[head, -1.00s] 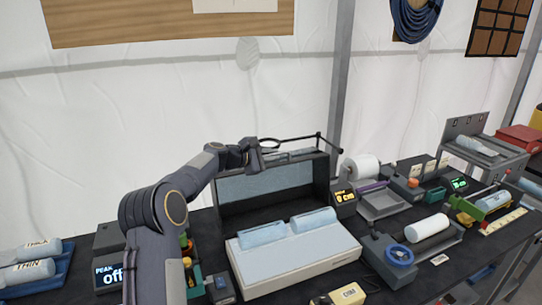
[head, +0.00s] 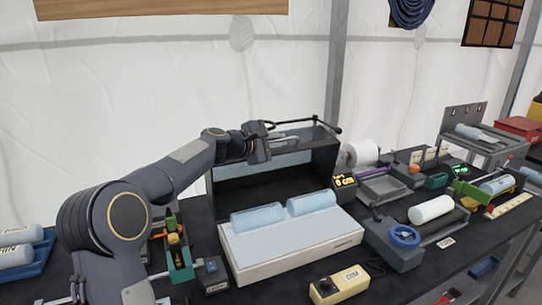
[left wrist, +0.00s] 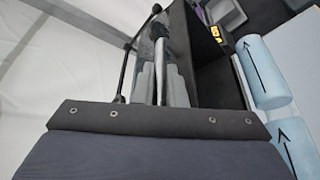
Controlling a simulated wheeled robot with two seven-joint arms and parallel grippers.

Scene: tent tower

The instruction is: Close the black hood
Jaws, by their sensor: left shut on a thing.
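The black hood (head: 228,199) stands raised at the back of a pale box (head: 290,262), its dark inside facing front. Two light blue rolls (head: 258,215) lie on the box's pale blue top, in front of the hood. A thin black bar (head: 318,122) runs along the hood's top edge. My left gripper (head: 268,148) is at this top edge, shut on the bar; its fingertips are small and partly hidden. In the left wrist view the hood's dark inner side (left wrist: 212,75) and the bar (left wrist: 135,50) show beside the fingers. My right gripper is out of view.
A yellow-lit display (head: 343,181) and a white roll (head: 360,153) stand right of the hood. A device with a blue wheel (head: 405,236) is at front right. A yellow box (head: 338,285) lies in front; a blue tray (head: 25,262) is far left.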

